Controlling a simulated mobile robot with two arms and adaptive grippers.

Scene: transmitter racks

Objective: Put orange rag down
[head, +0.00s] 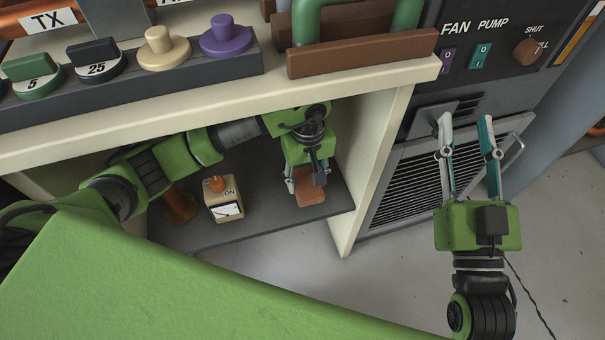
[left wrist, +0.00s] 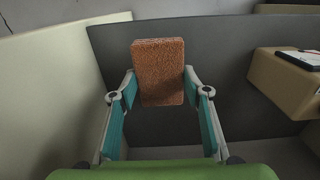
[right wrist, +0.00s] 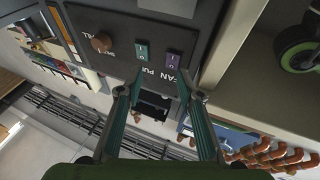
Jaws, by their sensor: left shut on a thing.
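The orange rag (head: 310,194) is a small folded block of rough orange-brown cloth, low over the dark shelf (head: 250,232) under the counter. My left gripper (head: 306,184) is shut on it; in the left wrist view the rag (left wrist: 160,72) sits between the fingertips of my left gripper (left wrist: 160,88). I cannot tell whether the rag touches the shelf. My right gripper (head: 467,120) is open and empty in front of the vented panel, and it also shows open in the right wrist view (right wrist: 155,90).
A beige box with a meter and orange knob (head: 224,198) stands on the shelf left of the rag. A brown round post (head: 180,204) is further left. The counter's cream side wall (head: 372,150) is close on the right. The counter edge (head: 200,95) overhangs above.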

